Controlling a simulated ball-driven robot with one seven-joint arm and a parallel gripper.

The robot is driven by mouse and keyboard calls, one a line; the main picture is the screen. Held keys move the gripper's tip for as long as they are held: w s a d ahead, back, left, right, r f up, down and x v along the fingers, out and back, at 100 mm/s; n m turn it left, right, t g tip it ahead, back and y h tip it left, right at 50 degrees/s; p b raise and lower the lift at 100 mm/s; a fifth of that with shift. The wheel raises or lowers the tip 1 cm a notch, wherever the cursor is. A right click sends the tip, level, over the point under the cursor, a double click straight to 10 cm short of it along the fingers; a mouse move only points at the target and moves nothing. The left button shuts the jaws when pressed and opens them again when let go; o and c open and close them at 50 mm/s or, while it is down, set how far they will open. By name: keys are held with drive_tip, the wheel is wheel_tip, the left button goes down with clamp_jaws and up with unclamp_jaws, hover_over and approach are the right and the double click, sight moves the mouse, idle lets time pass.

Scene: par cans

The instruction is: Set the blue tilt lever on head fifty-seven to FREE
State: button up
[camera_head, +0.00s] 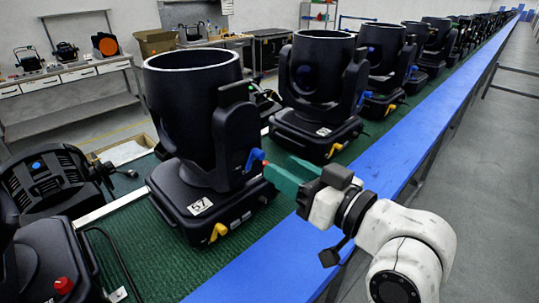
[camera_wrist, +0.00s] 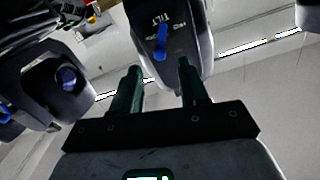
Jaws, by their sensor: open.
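Head fifty-seven (camera_head: 190,110) is a large black fixture with an open round top, standing upright on the green belt, with a "57" label (camera_head: 200,206) on its base. Its blue tilt lever (camera_head: 255,158) is on the yoke arm's side. In the wrist view the blue lever (camera_wrist: 161,42) sits on a dark plate under the word TILT, with small words to either side that I cannot read surely. My gripper (camera_head: 279,170) has green fingers pointing at the lever. In the wrist view my gripper (camera_wrist: 160,70) is open and empty, its fingertips short of the lever, which lies ahead between them.
A yellow lever (camera_head: 218,231) sits low on the same base. Similar heads (camera_head: 318,85) stand close behind in a row. Another fixture (camera_head: 50,180) lies at left. A blue rail (camera_head: 270,272) edges the belt; grey floor (camera_head: 480,200) to the right is clear.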

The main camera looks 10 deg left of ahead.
sight(263, 157)
drive_tip(key=shift+p+x, duration=0.4)
drive_tip(key=shift+x, duration=1.95)
clamp_jaws()
